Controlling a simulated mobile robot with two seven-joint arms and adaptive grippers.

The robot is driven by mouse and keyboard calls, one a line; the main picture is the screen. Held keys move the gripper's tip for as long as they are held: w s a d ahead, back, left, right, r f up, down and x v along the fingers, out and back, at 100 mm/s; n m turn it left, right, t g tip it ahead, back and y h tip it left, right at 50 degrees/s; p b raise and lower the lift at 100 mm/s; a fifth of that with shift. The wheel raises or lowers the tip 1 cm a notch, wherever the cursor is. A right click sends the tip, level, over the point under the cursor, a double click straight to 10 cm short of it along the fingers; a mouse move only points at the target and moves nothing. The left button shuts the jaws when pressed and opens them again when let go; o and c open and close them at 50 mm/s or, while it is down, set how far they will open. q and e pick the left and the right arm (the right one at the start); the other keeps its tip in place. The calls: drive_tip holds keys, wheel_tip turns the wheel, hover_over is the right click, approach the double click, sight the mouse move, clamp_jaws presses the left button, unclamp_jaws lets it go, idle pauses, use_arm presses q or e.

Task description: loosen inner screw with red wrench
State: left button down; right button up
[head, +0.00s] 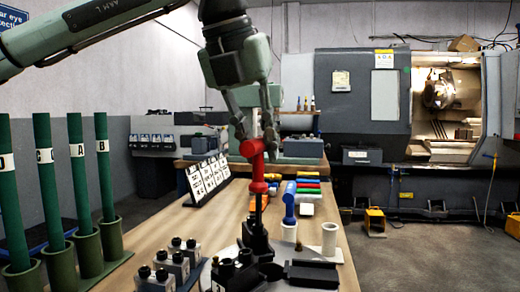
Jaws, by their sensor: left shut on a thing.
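My left gripper (256,129) hangs down from the top of the view, above the middle of the workbench. It is shut on the red wrench (258,172), near its upper end. The wrench is upright, with a red cross piece at the top and its shaft running down towards a black fixture (256,236). I cannot tell whether its tip touches the fixture. The inner screw cannot be made out. A blue wrench (289,206) stands in a white holder to the right. My right gripper is not in view.
A white cylinder (329,240) stands right of the fixture. Small grey blocks with black knobs (173,264) stand front left. Green tubes (43,150) rise at the left. A card rack (206,178) and coloured pieces (308,186) lie farther back. A lathe (362,105) stands behind.

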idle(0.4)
use_arm(q)
drive_tip(key=shift+f+n+t+y+b, duration=0.1)
drive_tip(key=shift+n+t+y+b, duration=0.35)
drive_tip(key=shift+n, duration=0.55)
drive_tip(key=shift+a+n, duration=0.1)
drive_tip(key=shift+n, duration=0.4)
drive_tip(key=shift+n+y+b, duration=0.45)
drive_tip(key=shift+n+b, duration=0.15)
drive_tip(key=shift+n, duration=0.8)
drive_tip(key=shift+y, duration=0.3)
